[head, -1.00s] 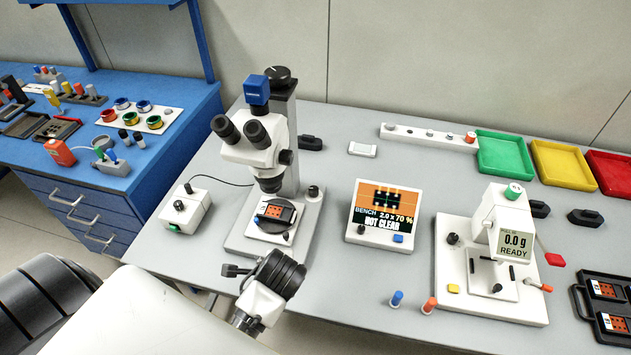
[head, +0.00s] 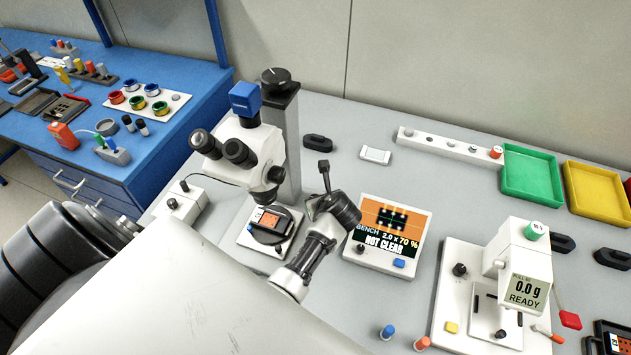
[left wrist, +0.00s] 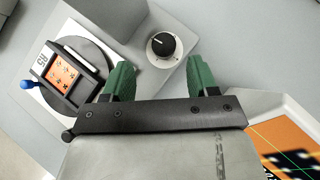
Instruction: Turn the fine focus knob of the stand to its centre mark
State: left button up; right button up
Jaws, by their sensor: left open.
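The microscope stand (head: 288,140) stands left of the middle, with its white base (head: 236,243) below. A round black knob (left wrist: 162,45) with a white pointer line sits on a pale dial on this base in the left wrist view; it looks like the fine focus knob. The pointer aims toward the upper left of that view. In the head view my left gripper and wrist (head: 335,207) hide the knob. My left gripper (left wrist: 161,68) is open, its two green fingers apart, with the knob just beyond the gap between them. My right gripper is not in view.
A chip holder (left wrist: 62,68) with a blue-tipped handle sits on the stage beside the knob. The bench display (head: 398,222) reads "NOT CLEAR" close right of my gripper. A white control box (head: 183,205) is to the left, and a tester (head: 518,265) to the right.

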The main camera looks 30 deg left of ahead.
pick_arm(q)
jog(key=x, duration=0.3)
jog(key=shift+w+a+f, duration=0.1)
jog(key=shift+w+f, duration=0.15)
jog(key=shift+w, duration=0.15)
jog(key=shift+x, duration=0.95)
jog(key=shift+a, duration=0.1)
jog(key=shift+c, duration=0.5)
jog(key=c, duration=0.8)
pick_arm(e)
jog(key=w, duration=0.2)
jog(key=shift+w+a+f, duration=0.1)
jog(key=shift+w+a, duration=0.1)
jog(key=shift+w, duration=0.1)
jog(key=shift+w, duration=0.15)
pick_arm(q)
jog(key=shift+n+g, duration=0.3)
jog(key=shift+n, duration=0.1)
